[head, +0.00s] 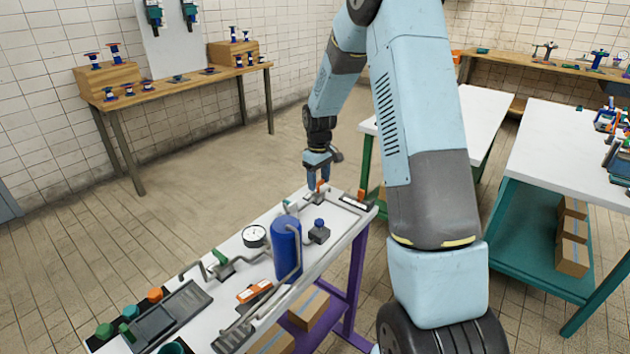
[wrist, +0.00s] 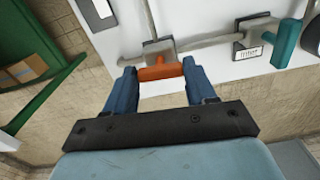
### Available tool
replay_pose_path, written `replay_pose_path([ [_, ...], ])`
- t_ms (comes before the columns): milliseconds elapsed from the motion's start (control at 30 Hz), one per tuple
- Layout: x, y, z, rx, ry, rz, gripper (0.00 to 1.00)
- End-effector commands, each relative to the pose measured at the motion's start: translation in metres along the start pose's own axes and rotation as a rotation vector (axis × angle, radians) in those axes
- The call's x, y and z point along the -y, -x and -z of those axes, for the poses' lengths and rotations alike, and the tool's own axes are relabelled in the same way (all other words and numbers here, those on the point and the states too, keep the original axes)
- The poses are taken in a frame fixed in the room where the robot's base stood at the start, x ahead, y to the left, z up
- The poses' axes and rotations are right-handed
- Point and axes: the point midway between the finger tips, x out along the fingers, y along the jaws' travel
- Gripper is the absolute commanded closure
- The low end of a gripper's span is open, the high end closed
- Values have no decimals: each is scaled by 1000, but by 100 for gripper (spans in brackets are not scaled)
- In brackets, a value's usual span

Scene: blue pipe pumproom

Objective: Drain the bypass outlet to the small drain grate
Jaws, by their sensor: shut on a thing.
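My gripper (head: 318,184) is at the far end of the white pipe bench. In the wrist view its two blue fingers (wrist: 160,82) are shut on an orange valve handle (wrist: 158,72). The handle lies crosswise between the fingertips, on a grey valve body (wrist: 158,50) with thin pipes. A dark plate (head: 355,204) lies at the bench's far right corner; I cannot tell whether it is a grate or a label. A long dark slotted tray (head: 186,303) and a smaller dark piece (head: 234,339) lie at the near end. I cannot tell which outlet is the bypass.
A blue tank (head: 287,248), a round gauge (head: 254,236) and a green-handled valve (head: 221,258) stand on the bench. A teal handle (wrist: 287,45) is right of my gripper in the wrist view. White tables stand at right; a wooden bench (head: 180,84) stands at back left.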

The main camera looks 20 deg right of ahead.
Motion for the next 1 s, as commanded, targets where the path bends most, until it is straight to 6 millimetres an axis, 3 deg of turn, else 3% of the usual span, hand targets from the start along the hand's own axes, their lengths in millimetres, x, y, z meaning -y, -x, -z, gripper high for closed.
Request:
replay_pose_path([
  [300,-1,2,3,-7,97,-4,75],
  [767,0,2,3,-6,111,-4,75],
  [800,0,2,3,-6,111,-3,43],
  [1000,0,1,2,-3,110,-2,24],
])
